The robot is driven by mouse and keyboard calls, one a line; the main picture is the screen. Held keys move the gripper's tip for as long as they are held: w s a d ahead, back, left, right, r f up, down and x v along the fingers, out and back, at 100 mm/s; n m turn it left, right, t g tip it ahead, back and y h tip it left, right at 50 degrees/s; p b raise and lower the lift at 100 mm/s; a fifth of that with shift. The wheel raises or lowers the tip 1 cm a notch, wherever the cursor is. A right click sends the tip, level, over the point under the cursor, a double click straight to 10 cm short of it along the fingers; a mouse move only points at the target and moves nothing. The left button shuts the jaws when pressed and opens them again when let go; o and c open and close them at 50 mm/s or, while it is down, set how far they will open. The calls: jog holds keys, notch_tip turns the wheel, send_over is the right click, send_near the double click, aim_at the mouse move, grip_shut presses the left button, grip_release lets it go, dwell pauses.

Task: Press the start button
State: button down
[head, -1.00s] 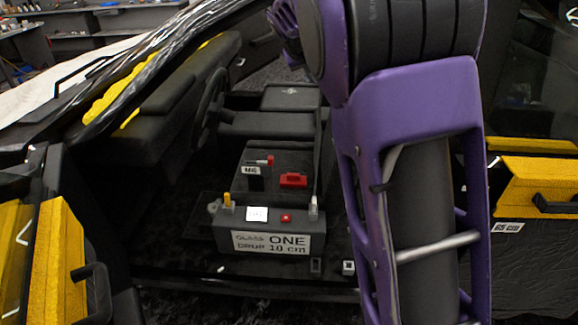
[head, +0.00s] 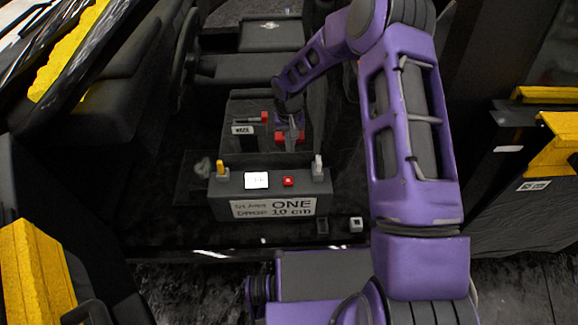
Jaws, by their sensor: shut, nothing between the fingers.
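A dark grey control box (head: 223,205) sits on the floor of the car interior, with a front label reading "ONE" and "DROP 10 cm". On its top are a small red button (head: 288,181), a white display (head: 256,180), a yellow-topped lever (head: 220,168) and a white-topped lever (head: 318,166). No wording shows on the red button, so I cannot tell that it is the start button. My gripper (head: 291,143) is shut and empty, pointing down just behind the box, beyond the red button. It partly covers a red block (head: 279,138); I cannot tell if they touch.
A dark steering wheel (head: 186,60) and seat are at left. Yellow padded blocks (head: 34,272) and (head: 555,140) flank the opening. A small white switch (head: 356,224) is right of the box.

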aim_at(289, 180)
jog(key=shift+s+a+f, duration=0.1)
jog(key=shift+a+f, duration=0.2)
jog(key=shift+f, duration=0.2)
notch_tip(289, 180, down, 14)
jog(key=shift+b, duration=0.45)
